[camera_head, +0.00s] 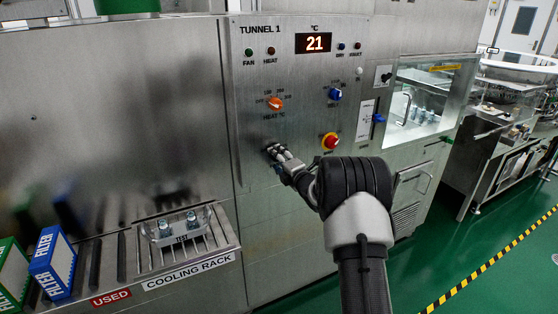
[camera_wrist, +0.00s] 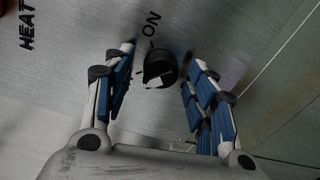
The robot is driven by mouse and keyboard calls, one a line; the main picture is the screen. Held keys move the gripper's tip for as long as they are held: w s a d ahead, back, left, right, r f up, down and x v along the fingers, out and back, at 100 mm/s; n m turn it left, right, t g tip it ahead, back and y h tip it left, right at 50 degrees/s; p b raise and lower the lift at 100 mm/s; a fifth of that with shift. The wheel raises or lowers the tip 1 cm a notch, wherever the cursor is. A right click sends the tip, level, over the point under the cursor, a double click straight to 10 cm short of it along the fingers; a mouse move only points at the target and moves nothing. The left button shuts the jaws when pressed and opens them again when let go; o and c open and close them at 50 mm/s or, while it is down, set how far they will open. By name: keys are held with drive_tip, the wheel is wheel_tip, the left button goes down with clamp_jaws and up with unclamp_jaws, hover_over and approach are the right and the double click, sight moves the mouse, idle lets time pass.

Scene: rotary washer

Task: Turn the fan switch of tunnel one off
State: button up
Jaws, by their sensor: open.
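The black rotary switch (camera_wrist: 160,68) is on the grey metal panel in the wrist view, with "ON" and short tick marks printed beside it. A white patch shows on its lower part; I cannot tell its exact setting. My gripper (camera_wrist: 160,58) is open, with one blue-padded finger on each side of the switch and gaps between. In the head view my gripper (camera_head: 273,151) is at the TUNNEL 1 panel (camera_head: 290,75), below the orange heat knob (camera_head: 275,103), and hides most of the switch. The green FAN lamp (camera_head: 248,52) is at the panel's upper left.
The cooling rack (camera_head: 215,247) with a clear tray stands lower left, beside blue and green filter boxes (camera_head: 52,262). Green floor is clear at right.

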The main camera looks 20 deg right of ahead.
drive_tip(key=s, duration=1.2)
drive_tip(key=shift+d+r, duration=0.2)
drive_tip(key=shift+r, duration=0.25)
drive_tip(key=shift+r, duration=0.1)
drive_tip(key=s+a+r+m+g+h, duration=0.3)
drive_tip(key=s+a+r+m+g, duration=0.3)
drive_tip(key=s+a+r+m, duration=0.45)
drive_tip(key=s+a+f+m+g, duration=0.1)
drive_tip(key=s+a+m+g, duration=0.1)
drive_tip(key=s, duration=0.8)
drive_tip(key=s+a+f+m+g+y, duration=0.1)
drive_tip(key=s+a+m, duration=0.4)
drive_tip(key=s, duration=0.6)
drive_tip(key=s+a+f+m+g+y, duration=0.1)
drive_tip(key=s+a+f+m+g, duration=0.2)
drive_tip(key=s, duration=0.7)
drive_tip(key=shift+s+a+f+g, duration=0.25)
drive_tip(key=shift+s+a+g, duration=0.1)
drive_tip(key=shift+a, duration=0.75)
